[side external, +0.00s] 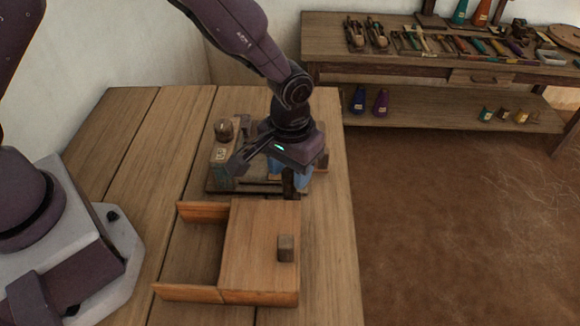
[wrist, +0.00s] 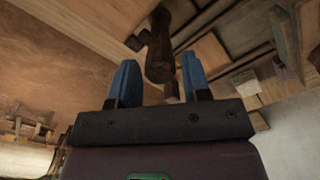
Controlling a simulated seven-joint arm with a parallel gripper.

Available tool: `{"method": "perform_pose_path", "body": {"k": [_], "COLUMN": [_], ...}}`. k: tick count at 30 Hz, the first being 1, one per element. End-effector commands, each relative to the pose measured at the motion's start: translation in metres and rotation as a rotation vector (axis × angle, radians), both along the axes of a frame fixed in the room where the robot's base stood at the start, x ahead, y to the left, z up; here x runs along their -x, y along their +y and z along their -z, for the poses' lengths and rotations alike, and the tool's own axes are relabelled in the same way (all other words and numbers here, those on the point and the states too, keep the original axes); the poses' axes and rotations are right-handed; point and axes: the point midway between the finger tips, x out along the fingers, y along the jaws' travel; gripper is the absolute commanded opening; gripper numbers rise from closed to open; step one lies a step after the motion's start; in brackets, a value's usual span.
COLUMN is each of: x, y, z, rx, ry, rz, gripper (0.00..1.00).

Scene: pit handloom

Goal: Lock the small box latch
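My gripper (side external: 288,168) hangs over the far part of the table, just behind a wooden box. In the wrist view its two blue fingers (wrist: 160,78) are apart. A dark brown handle-like piece (wrist: 158,50) shows between and beyond the fingers; I cannot tell whether they touch it. It also shows in the side view as a dark upright piece (side external: 289,184) below the gripper, and may be the latch. The wooden box (side external: 255,225) has a small brown block (side external: 286,248) on it. My wrist hides part of the fixture behind the box.
A wooden board (side external: 213,186) with blocks and a round brown knob (side external: 224,130) lies behind the box. Two side rails (side external: 188,293) extend left from the box. A shelf bench (side external: 430,65) with tools stands at the back right.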

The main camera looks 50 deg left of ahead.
Motion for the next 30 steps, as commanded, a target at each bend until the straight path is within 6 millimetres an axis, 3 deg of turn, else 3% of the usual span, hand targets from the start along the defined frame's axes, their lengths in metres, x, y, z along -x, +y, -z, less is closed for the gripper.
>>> {"method": "perform_pose_path", "body": {"k": [10,14,24,30], "x": [0.0,-0.001,0.0,0.0], "y": [0.0,0.0,0.0,0.0], "z": [-0.001,-0.013,-0.085,-0.117], "rx": [0.0,0.0,0.003,0.001], "ry": [0.0,-0.003,-0.006,-0.003], "rz": [0.002,0.003,0.001,0.002], "gripper": [0.56,0.56,0.56,0.56]}}
